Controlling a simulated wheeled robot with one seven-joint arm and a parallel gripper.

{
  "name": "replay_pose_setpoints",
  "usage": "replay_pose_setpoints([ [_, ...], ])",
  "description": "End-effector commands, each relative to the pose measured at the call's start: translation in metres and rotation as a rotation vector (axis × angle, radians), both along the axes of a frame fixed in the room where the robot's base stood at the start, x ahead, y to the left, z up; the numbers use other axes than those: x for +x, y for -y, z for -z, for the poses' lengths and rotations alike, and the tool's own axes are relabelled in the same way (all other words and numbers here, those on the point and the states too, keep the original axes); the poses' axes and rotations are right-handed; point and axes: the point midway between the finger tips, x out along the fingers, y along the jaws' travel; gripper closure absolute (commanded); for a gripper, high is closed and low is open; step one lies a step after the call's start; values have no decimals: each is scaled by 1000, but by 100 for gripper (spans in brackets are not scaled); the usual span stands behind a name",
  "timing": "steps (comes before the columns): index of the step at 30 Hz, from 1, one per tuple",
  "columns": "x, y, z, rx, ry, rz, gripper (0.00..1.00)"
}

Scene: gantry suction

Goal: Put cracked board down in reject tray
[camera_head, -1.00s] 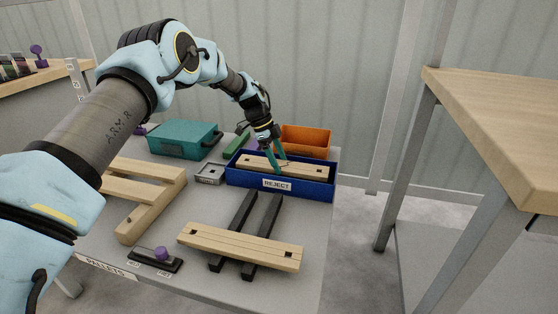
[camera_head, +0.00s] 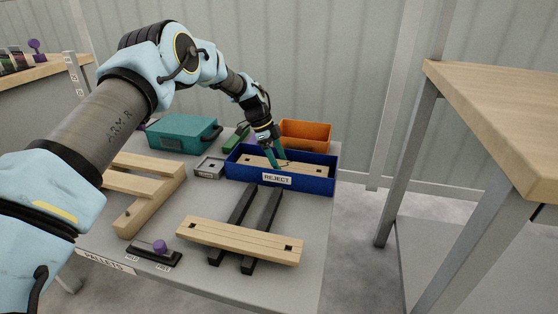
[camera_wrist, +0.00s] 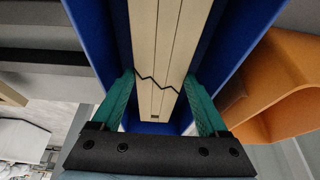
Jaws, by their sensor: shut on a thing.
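The cracked board (camera_head: 308,170) is a pale wooden board lying lengthwise inside the blue reject tray (camera_head: 312,186), below its rim. My gripper (camera_head: 277,162) reaches down into the tray and is shut on the board near its middle. In the wrist view the board (camera_wrist: 157,45) runs between the green fingers (camera_wrist: 160,100), with a dark zigzag crack across it. The tray's blue walls (camera_wrist: 232,40) stand on both sides. Whether the board's underside touches the tray floor is hidden.
Another wooden board (camera_head: 240,240) lies across two black rails (camera_head: 263,212) in front. An orange bin (camera_head: 306,135) stands behind the tray, a teal case (camera_head: 182,133) at back left. A small grey box (camera_head: 209,167) sits left of the tray. A wooden pallet piece (camera_head: 150,190) is further left.

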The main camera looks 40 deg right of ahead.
Motion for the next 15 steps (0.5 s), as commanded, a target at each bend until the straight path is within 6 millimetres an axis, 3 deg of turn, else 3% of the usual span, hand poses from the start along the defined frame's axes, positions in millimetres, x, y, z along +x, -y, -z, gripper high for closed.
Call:
replay_pose_setpoints([
  [15, 0, 0, 13, 0, -1, -1, 90],
])
